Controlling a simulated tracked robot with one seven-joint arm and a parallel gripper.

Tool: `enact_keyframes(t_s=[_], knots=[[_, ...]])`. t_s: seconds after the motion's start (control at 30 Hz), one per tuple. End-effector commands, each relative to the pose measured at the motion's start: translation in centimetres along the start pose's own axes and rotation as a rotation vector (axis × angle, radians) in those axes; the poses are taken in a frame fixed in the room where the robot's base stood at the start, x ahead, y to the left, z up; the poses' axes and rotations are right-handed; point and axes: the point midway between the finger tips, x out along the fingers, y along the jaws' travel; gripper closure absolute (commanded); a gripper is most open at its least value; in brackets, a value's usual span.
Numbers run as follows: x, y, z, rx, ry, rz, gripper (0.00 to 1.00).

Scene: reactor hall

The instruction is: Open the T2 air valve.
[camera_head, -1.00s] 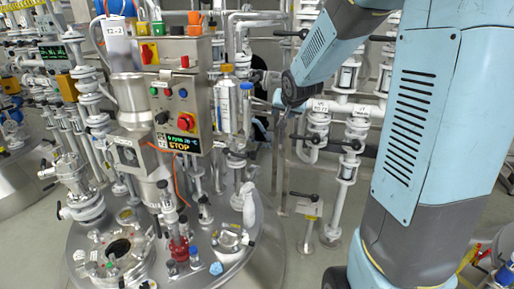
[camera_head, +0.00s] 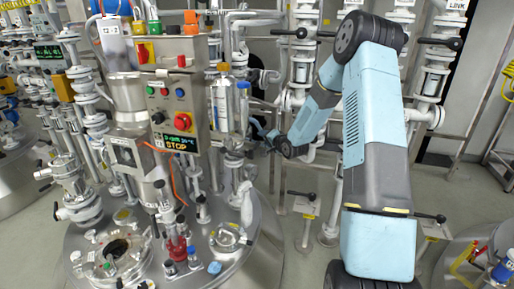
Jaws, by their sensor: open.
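My arm reaches from the right, and my gripper (camera_head: 263,130) is at its far end, just right of the reactor's control box. It looks small and partly hidden, with no object visible in it. I cannot make out a label reading T2 air, so I cannot tell which valve it is. Black-handled valves show on the white pipes behind: one at the top (camera_head: 290,33) and one low in the middle (camera_head: 303,196). A container with a label that looks like T2-2 (camera_head: 110,30) stands at the top left.
The grey control box (camera_head: 172,85) has coloured buttons and a display reading STOP. Below it is the round steel reactor lid (camera_head: 150,235) with several fittings. Bare floor (camera_head: 300,255) shows between the reactor and my arm.

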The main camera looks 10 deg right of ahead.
Motion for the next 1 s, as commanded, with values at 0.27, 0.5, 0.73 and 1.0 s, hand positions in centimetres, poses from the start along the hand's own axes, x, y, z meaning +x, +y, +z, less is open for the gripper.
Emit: enact_keyframes(t_s=[0.27,0.5,0.73,1.0], knots=[[2.8,5.8,1.6,0.255,0.036,-0.166,0.51],[3.7,10.2,2.8,0.473,0.075,-0.313,0.51],[3.6,12.5,3.4,0.592,0.101,-0.401,0.51],[4.9,12.2,3.2,0.609,0.104,-0.418,0.51]])
